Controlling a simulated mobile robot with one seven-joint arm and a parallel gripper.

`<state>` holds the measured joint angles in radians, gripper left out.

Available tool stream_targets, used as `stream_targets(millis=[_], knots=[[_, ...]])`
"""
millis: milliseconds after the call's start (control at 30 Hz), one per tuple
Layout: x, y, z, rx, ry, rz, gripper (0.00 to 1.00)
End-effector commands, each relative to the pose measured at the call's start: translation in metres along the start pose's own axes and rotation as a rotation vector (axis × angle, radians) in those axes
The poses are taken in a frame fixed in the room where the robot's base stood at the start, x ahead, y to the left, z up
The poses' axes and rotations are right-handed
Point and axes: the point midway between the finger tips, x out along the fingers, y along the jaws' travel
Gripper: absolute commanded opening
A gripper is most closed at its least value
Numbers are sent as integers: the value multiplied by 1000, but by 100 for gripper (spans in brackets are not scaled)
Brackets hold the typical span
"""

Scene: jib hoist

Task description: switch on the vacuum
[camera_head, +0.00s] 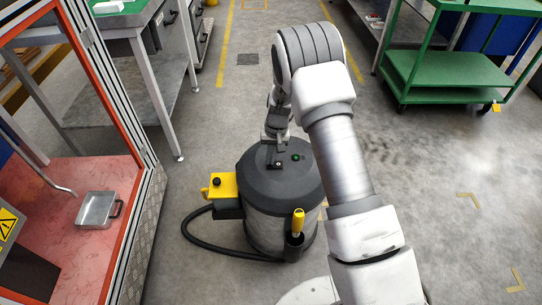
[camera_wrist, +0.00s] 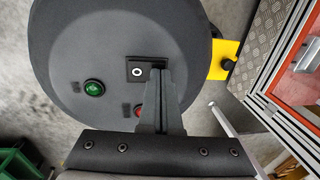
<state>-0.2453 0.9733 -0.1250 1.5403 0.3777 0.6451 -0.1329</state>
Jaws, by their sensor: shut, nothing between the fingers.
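The vacuum (camera_head: 262,210) is a drum with a dark grey lid, standing on the floor below my arm. In the wrist view its lid (camera_wrist: 75,45) fills the left and middle. On the lid are a black switch (camera_wrist: 137,72) with a white ring mark, a green button (camera_wrist: 94,87) and a red button (camera_wrist: 138,110). The green one also shows in the head view (camera_head: 296,157). My gripper (camera_wrist: 157,73) is shut and empty, its tips at the switch's right edge, covering part of it and of the red button. I cannot tell whether they touch. In the head view my gripper (camera_head: 273,160) points down at the lid.
A yellow box (camera_head: 222,188) is on the vacuum's left side, with a black hose (camera_head: 215,245) looping below. A yellow-handled nozzle (camera_head: 298,222) stands at its front. A red-framed cabinet (camera_head: 130,130) is left; a green cart (camera_head: 450,75) is back right.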

Motion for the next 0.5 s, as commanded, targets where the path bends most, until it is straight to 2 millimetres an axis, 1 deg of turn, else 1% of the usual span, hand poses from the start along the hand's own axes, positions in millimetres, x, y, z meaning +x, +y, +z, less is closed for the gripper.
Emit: stream_targets(millis=[167,233,267,500], knots=[[1,0,0,0,0,0,0],[9,-2,0,1,-2,1,0],[6,-2,0,1,0,1,0],[6,-1,0,1,-1,1,0]])
